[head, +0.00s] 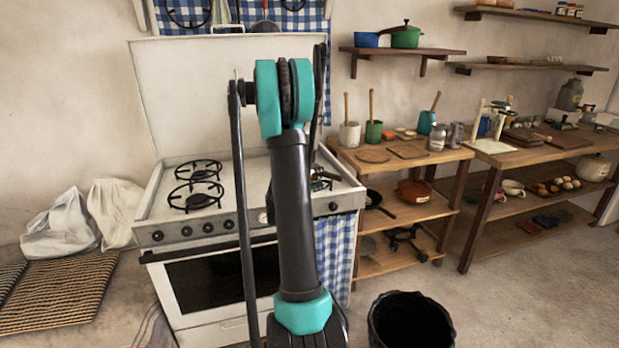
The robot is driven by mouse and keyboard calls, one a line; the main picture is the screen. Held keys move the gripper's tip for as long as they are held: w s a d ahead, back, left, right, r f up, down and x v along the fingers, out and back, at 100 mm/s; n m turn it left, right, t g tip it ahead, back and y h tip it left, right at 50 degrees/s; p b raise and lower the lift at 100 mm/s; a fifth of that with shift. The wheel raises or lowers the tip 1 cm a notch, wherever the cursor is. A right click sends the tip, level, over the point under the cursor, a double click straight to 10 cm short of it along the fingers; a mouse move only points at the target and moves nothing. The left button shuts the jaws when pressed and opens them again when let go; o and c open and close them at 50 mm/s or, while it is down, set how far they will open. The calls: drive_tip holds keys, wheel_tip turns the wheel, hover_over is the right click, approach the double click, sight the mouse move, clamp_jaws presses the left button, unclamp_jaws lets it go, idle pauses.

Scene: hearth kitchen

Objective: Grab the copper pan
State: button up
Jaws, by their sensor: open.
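A reddish-brown, copper-coloured rounded pan (414,191) sits on the middle shelf of the wooden shelf unit, right of the stove. It looks lidded, but it is small in the picture and its details are hard to tell. My arm stands upright in the middle of the head view, in front of the stove, and hides part of the cooktop. The pan is to the right of my arm and apart from it. I cannot make out my gripper's fingers in this view.
A black frying pan (377,203) lies left of the copper-coloured pan. A dark bin (410,322) stands on the floor in front of the shelf unit (408,224). The white stove (190,232) is at the left. Open floor lies at the right front.

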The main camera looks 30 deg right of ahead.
sight(326, 176)
drive_tip(key=x, duration=0.4)
drive_tip(key=shift+d+r, duration=0.1)
clamp_jaws()
